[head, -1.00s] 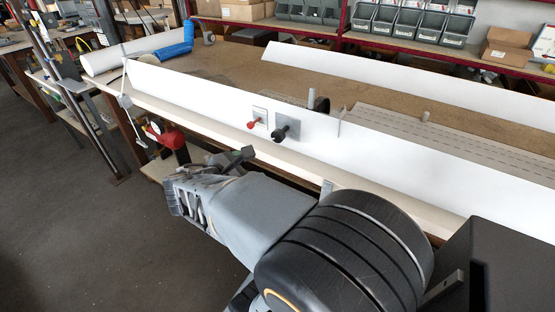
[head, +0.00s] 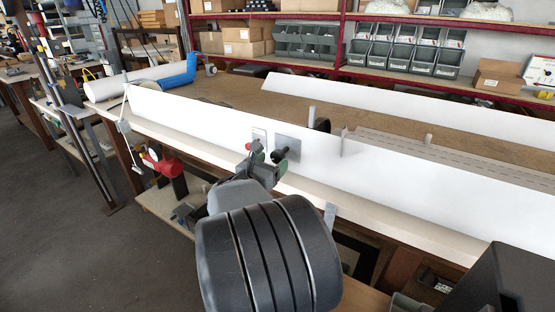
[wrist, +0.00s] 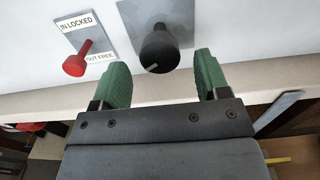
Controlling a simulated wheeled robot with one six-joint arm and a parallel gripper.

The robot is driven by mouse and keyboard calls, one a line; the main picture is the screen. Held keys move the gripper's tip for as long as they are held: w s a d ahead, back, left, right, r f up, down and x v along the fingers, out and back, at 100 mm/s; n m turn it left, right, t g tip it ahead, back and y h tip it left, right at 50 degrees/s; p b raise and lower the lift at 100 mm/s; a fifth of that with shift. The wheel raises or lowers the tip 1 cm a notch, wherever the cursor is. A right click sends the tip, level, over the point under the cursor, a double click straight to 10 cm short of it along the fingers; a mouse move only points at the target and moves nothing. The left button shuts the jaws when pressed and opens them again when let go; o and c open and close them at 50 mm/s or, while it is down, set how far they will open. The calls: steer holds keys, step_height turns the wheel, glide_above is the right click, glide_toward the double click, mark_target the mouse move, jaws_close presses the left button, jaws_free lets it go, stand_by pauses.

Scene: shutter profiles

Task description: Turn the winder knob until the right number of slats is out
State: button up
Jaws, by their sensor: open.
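The black winder knob (head: 279,154) sticks out from a grey plate on the white upright panel. In the wrist view the knob (wrist: 159,50) lies between and just beyond my fingertips. A red pin (wrist: 75,64) stands left of it on a plate (wrist: 88,38) reading "IN LOCKED" and "OUT FREE"; its red end (head: 249,146) shows in the head view. My gripper (wrist: 161,64) is open, its green fingers spread around the knob's line, with no visible contact. Pale grooved slats (head: 440,150) lie behind the panel at the right; their number is unclear.
A pale ledge (head: 300,186) runs below the panel. A thin upright tab (head: 344,142) stands right of the knob. A long white profile (head: 400,100) lies farther back on the brown bench. A red tool (head: 152,157) hangs at the left.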

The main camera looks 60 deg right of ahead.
mark_target(275, 160)
steer(key=shift+d, duration=1.75)
steer(key=shift+c, duration=0.5)
steer(key=c, duration=0.8)
steer(key=shift+f+b, duration=0.1)
steer(key=shift+b, duration=0.25)
